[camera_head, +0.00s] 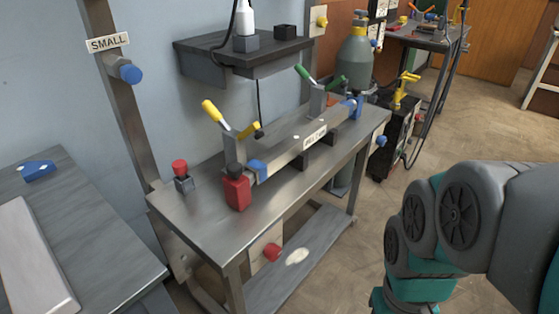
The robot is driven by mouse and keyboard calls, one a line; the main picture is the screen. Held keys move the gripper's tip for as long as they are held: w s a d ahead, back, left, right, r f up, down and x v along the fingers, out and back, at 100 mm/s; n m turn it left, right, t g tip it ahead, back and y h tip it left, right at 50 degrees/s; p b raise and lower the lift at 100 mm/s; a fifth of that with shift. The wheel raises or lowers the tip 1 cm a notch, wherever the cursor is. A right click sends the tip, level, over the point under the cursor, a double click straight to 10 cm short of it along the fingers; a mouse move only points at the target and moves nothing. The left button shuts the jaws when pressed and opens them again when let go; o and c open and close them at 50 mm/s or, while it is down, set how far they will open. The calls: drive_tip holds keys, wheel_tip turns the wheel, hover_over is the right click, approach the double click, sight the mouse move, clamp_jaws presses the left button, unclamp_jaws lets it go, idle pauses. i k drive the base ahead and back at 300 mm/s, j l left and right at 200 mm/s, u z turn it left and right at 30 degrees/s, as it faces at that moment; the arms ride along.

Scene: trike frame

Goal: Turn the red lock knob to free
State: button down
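A red knob (272,253) sticks out from a pale plate (262,246) below the front edge of the steel workbench (190,215). A second red knob (180,167) tops a small grey block at the bench's left end. I cannot tell which is the lock knob, and no lock or free marking is readable. My teal and grey arm fills the lower right, apart from the bench. My gripper is outside the picture.
On the bench stand a red block (237,191) with a black top and a clamped bar with yellow-handled (212,112) and green-handled clamps (305,74). A gas cylinder (356,57) stands behind. A grey table (90,220) is at left. Floor between bench and arm is clear.

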sight(271, 253)
drive_tip(key=k+u, duration=0.3)
drive_tip(key=k, duration=0.25)
drive_tip(key=k+u, duration=0.3)
drive_tip(key=k, duration=0.2)
drive_tip(key=j, duration=0.1)
